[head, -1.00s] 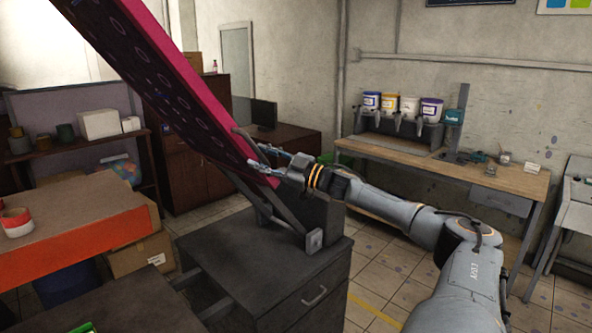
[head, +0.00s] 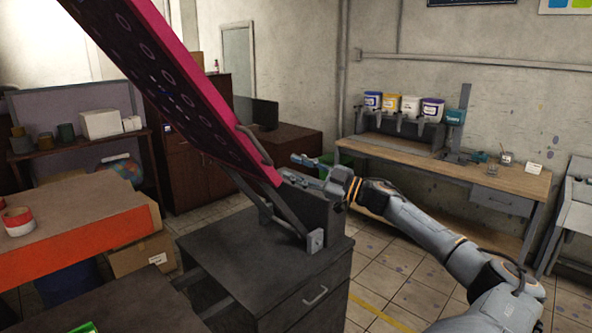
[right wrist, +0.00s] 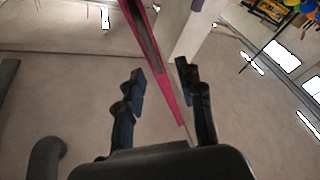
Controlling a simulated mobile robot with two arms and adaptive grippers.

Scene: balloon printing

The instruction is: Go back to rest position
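My right gripper (head: 305,168) is in the middle of the head view, just right of the raised pink-edged panel (head: 180,85). In the right wrist view the two fingers of my right gripper (right wrist: 163,85) are apart, with nothing held between them. The panel's pink edge (right wrist: 169,85) shows beyond and between the fingers there. In the head view the gripper stands apart from the panel's handle (head: 254,143). My left gripper is not in view.
The panel tilts up from a dark cabinet (head: 270,262). An orange-sided table (head: 75,235) with rolls of tape (head: 17,221) is at left. A wooden workbench (head: 450,171) with ink buckets (head: 410,106) stands at the back right. Tiled floor (head: 385,265) lies between.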

